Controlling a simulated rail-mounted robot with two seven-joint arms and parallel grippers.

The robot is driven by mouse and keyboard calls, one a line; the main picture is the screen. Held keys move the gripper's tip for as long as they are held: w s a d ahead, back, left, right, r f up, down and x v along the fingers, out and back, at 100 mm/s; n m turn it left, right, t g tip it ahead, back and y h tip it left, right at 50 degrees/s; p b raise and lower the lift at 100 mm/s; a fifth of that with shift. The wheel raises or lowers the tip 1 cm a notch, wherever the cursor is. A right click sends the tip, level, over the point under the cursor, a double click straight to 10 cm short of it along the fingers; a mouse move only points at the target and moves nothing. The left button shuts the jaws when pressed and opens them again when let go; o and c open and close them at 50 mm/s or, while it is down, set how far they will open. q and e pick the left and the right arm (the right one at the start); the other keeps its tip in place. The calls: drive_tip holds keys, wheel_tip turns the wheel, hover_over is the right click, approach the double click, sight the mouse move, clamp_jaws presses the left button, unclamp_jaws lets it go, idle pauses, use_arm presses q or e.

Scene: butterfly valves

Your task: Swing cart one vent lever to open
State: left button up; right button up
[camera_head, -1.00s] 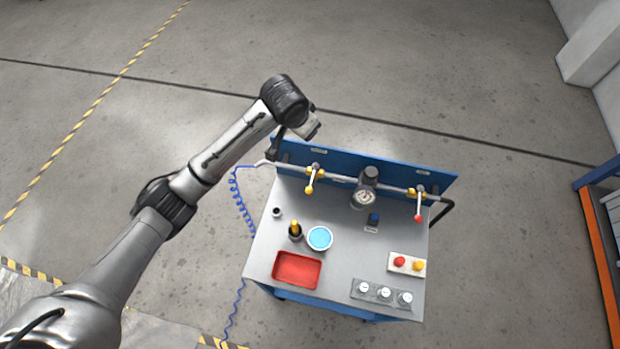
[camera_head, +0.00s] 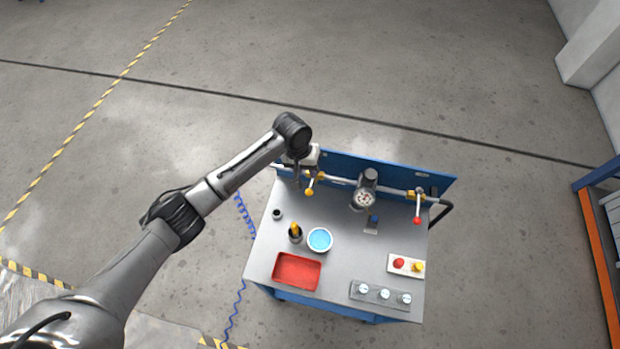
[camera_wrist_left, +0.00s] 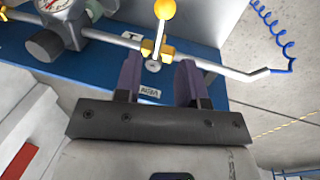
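The cart (camera_head: 340,265) has a grey top and a blue back panel with a pipe along it. A lever with a yellow knob (camera_head: 309,192) sits on a yellow valve at the pipe's left; a red-knobbed lever (camera_head: 417,220) sits at its right. My left gripper (camera_head: 297,178) is just left of the yellow-knobbed lever. In the left wrist view, my left gripper (camera_wrist_left: 158,72) is open, its purple-padded fingers apart and empty. The yellow-knobbed lever (camera_wrist_left: 165,12) lies beyond the fingertips, roughly in line with the gap. My right gripper is out of view.
A gauge (camera_head: 365,199) is mounted mid-pipe. On the top are a red tray (camera_head: 297,270), a blue-filled bowl (camera_head: 320,239), a small dark cup (camera_head: 277,214), a button box (camera_head: 407,264) and a knob strip (camera_head: 380,293). A blue coiled hose (camera_head: 243,213) hangs at left.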

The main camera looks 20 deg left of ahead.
sight(311, 183)
use_arm(q)
drive_tip(key=shift+w+d+f, duration=0.1)
drive_tip(key=shift+d+f, duration=0.1)
drive_tip(key=shift+f, duration=0.8)
drive_tip(key=shift+s+d+f, duration=0.1)
drive_tip(key=shift+d+f, duration=0.1)
drive_tip(key=shift+f, duration=0.85)
drive_tip(key=shift+w+d+f, duration=0.1)
drive_tip(key=shift+d+f, duration=0.1)
drive_tip(key=shift+f, duration=0.8)
drive_tip(key=shift+c, duration=0.3)
clamp_jaws()
